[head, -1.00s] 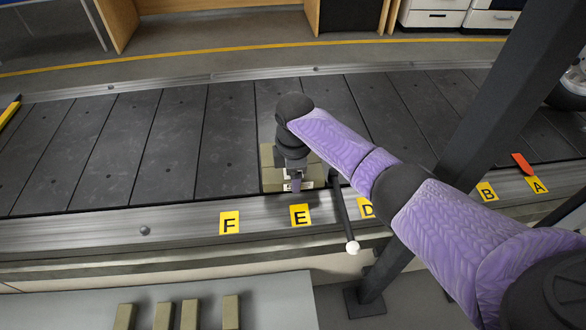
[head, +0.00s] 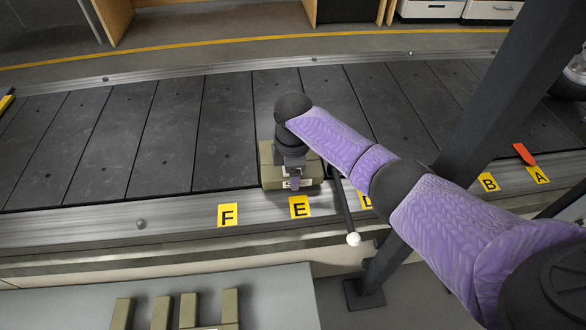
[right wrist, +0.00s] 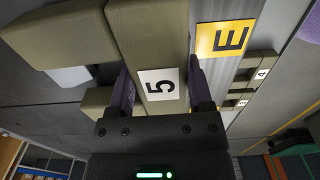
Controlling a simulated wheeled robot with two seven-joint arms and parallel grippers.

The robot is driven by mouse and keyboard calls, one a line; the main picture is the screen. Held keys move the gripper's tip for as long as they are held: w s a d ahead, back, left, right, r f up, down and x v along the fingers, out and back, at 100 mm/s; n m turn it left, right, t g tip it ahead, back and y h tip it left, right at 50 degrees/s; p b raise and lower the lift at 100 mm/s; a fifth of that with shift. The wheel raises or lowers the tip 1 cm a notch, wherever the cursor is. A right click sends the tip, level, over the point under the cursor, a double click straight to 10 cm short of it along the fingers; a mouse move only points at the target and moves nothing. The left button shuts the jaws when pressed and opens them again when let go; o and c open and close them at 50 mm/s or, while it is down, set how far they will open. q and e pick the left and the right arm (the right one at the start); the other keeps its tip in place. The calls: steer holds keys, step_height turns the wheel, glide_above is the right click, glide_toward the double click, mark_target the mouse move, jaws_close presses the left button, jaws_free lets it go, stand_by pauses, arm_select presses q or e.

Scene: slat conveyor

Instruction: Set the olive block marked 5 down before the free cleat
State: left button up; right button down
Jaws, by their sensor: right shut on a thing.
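The olive block marked 5 (right wrist: 160,45) sits between the two fingers of my right gripper (right wrist: 160,90), its white label facing the wrist camera. In the head view my right gripper (head: 293,182) is low over the belt edge behind the E tag, and its wrist hides most of the block. Olive pieces (head: 267,160) show around the gripper there. In the wrist view an olive piece (right wrist: 75,42) lies left of the held block, close against it; I cannot tell whether it is a cleat or whether they touch. My left gripper is not in view.
Dark belt slats (head: 165,140) are bare to the left. Yellow tags F (head: 228,215) and E (head: 300,207) mark the near rail. An orange pointer (head: 523,154) is by A. A dark post (head: 490,110) stands right. Several olive blocks (head: 188,311) rest on a grey table (head: 275,300).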

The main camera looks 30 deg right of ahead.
steer(key=shift+f, duration=0.35)
jaws_free()
